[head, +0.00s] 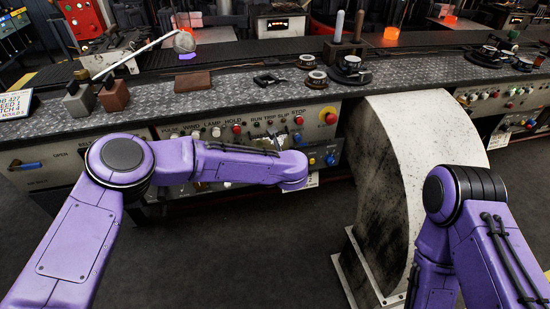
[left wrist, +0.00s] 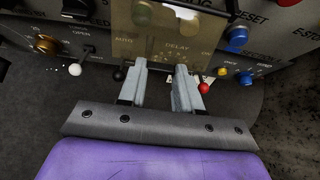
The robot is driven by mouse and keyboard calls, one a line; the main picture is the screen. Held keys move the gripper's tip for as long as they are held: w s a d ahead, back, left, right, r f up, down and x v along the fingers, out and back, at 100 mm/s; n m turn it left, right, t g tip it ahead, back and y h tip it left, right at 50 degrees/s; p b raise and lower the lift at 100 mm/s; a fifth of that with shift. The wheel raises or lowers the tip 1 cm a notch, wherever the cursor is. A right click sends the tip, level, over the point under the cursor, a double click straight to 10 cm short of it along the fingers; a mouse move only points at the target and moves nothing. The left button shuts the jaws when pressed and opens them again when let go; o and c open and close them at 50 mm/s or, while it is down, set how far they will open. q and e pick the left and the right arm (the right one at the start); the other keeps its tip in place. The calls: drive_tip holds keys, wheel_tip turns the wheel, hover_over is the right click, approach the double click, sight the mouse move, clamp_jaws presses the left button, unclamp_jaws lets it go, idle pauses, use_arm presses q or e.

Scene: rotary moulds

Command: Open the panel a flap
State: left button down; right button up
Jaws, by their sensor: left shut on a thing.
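In the left wrist view, a tinted see-through flap (left wrist: 172,30) covers part of a control panel, with the word DELAY readable through it. My left gripper (left wrist: 163,72) has its two grey fingers at the flap's lower edge. The fingers stand a little apart and are shut on the flap; the exact contact is hard to see. In the head view, my left forearm crosses the front of the control panel (head: 262,125) and hides the flap and most of the gripper. My right arm shows at the right, but its gripper is not in view.
A red knob (left wrist: 204,88), a black knob (left wrist: 119,75) and a blue knob (left wrist: 246,79) sit near the fingers. A large pale curved housing (head: 425,150) stands right of the panel. The bench top (head: 220,90) above carries tools and blocks.

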use_arm(q)
drive_tip(key=c, duration=0.8)
unclamp_jaws()
drive_tip(key=shift+o, duration=0.2)
drive_tip(key=v, duration=1)
drive_tip(key=shift+s+b, duration=0.25)
drive_tip(key=shift+b, duration=0.05)
drive_tip(key=shift+r, duration=0.1)
